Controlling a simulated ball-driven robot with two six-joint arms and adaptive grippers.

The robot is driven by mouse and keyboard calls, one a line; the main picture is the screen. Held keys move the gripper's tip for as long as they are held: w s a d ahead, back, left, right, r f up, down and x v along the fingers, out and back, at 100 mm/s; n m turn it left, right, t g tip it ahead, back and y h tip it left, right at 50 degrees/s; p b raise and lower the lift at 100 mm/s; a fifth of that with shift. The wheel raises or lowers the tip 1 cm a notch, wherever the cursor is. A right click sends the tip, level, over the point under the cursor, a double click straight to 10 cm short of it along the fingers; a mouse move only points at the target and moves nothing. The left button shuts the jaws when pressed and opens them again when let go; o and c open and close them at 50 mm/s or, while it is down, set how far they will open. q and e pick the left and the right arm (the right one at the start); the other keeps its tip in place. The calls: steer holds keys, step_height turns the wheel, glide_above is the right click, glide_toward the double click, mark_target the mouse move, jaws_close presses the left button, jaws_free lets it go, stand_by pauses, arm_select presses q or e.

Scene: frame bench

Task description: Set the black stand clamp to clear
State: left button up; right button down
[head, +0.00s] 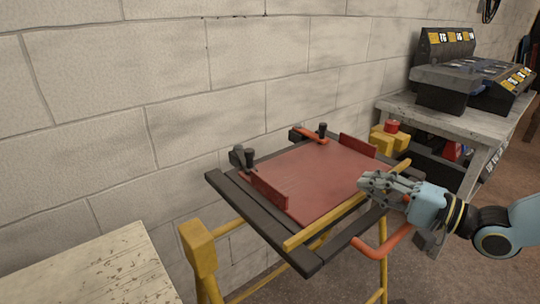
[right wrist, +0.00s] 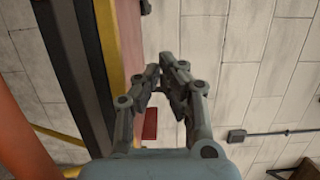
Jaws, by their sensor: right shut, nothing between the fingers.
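A frame bench with a dark frame (head: 235,205) holds a flat red board (head: 315,178). The black stand clamp (head: 238,157), dark with an upright black knob, sits at the frame's back left corner. I cannot tell its setting from here. A second clamp (head: 312,137), orange with a black knob, sits farther along the back edge. My right gripper (head: 368,184) is shut and empty over the right end of the board, near the yellow rail and far from the black clamp. The right wrist view shows its fingers (right wrist: 163,72) with nothing between them. My left gripper is not in view.
Red upright strips (head: 270,188) stand at the board's left and right ends. A yellow rail (head: 330,215) runs along the front. An orange bar (head: 388,243) sticks out low at right. A pale table (head: 90,275) is at left; a block wall stands close behind.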

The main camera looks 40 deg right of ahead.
mark_target(252, 157)
steer(key=w+b, duration=0.2)
steer(key=w, duration=0.4)
steer(key=w+a+b, duration=0.1)
steer(key=w+b, duration=0.1)
steer(key=w, duration=0.5)
steer(key=w+a+b, duration=0.1)
steer(key=w+b, duration=0.1)
steer(key=w, duration=0.5)
steer(key=shift+a+f, duration=0.15)
steer(key=shift+a, duration=0.1)
steer(key=w+a, duration=0.1)
steer(key=a, duration=0.1)
steer(key=shift+w+a, duration=0.35)
steer(key=shift+w, duration=0.05)
steer(key=shift+w+a, duration=0.2)
steer(key=shift+a, duration=0.05)
steer(key=shift+w+a, duration=0.15)
steer(key=shift+a, duration=0.7)
steer(key=shift+w+a, duration=0.1)
steer(key=shift+a, duration=0.7)
